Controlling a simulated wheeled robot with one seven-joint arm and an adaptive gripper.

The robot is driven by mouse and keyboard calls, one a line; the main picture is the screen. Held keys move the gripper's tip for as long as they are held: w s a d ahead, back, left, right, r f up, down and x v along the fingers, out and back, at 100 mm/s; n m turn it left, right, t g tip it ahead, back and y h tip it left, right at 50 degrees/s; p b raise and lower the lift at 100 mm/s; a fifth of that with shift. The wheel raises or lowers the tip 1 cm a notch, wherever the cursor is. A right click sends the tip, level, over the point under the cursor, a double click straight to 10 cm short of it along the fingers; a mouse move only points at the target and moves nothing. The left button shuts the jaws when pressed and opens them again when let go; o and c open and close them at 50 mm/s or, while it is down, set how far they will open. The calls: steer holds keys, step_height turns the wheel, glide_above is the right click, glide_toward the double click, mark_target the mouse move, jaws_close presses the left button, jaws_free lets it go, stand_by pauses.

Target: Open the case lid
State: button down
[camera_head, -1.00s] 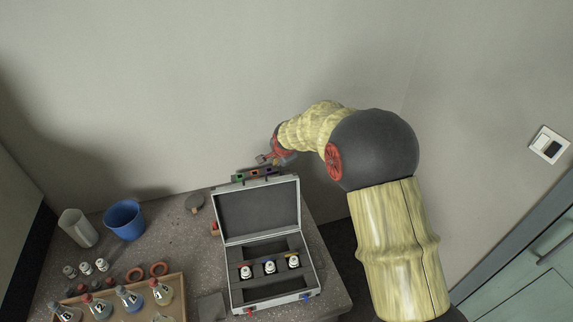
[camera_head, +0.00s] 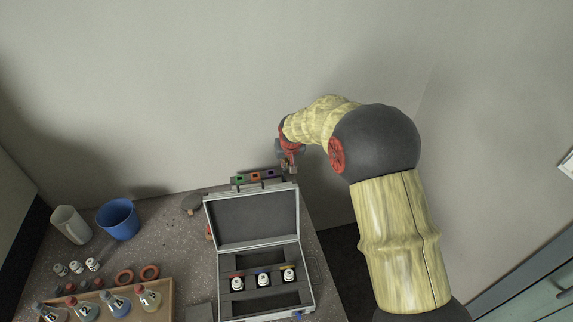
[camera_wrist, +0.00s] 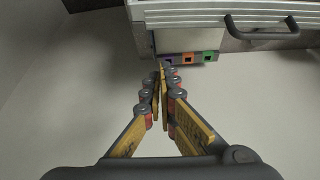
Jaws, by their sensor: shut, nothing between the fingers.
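The silver case (camera_head: 224,305) stands on the bench with its lid (camera_head: 255,218) raised upright, showing a dark lining. Inside it are a few small white bottles (camera_head: 263,279) in a dark insert. In the wrist view the lid's edge (camera_wrist: 190,10) and its black handle (camera_wrist: 262,30) show at the top. My gripper (camera_head: 290,172) is behind the upper right corner of the lid in the head view. In the wrist view my gripper (camera_wrist: 162,72) has its fingertips together, empty, pointing toward the case; I cannot tell whether they touch anything.
A strip with coloured squares (camera_head: 255,177) stands just behind the lid. A wall rises behind the bench.

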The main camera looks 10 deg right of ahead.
mark_target(289, 187)
steer(key=x, duration=0.8)
steer(key=shift+s+a+r, duration=0.1)
steer(key=shift+s+r, duration=0.15)
steer(key=shift+s, duration=0.8)
steer(key=shift+s+r, duration=0.25)
steer(key=shift+s, duration=0.75)
steer(key=s, duration=0.2)
steer(key=s+r, duration=0.1)
steer(key=s, duration=0.3)
steer(key=shift+s+a+r, duration=0.1)
steer(key=shift+a+r, duration=0.05)
steer(key=shift+r, duration=0.3)
